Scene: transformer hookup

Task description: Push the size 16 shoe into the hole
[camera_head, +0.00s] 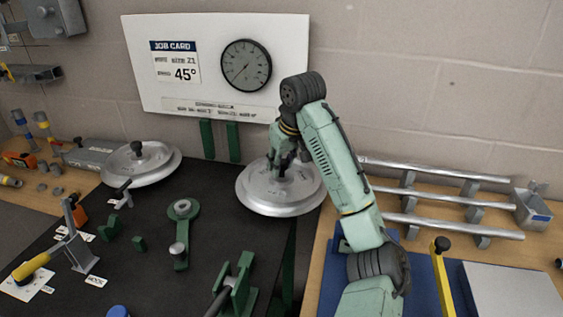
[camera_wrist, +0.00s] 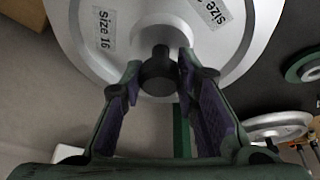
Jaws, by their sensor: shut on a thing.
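A large silver round disc (camera_head: 262,203) stands near the back of the black mat, right of centre. In the wrist view the disc (camera_wrist: 235,60) carries labels, one reading "size 16", so I take it as the size 16 shoe. A black knob (camera_wrist: 158,72) stands at its middle. My gripper (camera_head: 284,172) is over the disc with its fingers (camera_wrist: 157,75) on either side of the knob, shut on it. I cannot tell whether the disc rests on the mat or is raised. A green piece with a round ring (camera_head: 182,210) lies to its left; any hole there is unclear.
A second silver disc with a knob (camera_head: 140,165) lies at the back left. A green clamp-like fixture (camera_head: 235,290) is at the front. Metal tubes (camera_head: 440,195) lie on racks at right. The job card board (camera_head: 190,90) stands behind. Small green blocks (camera_head: 110,228) lie at left.

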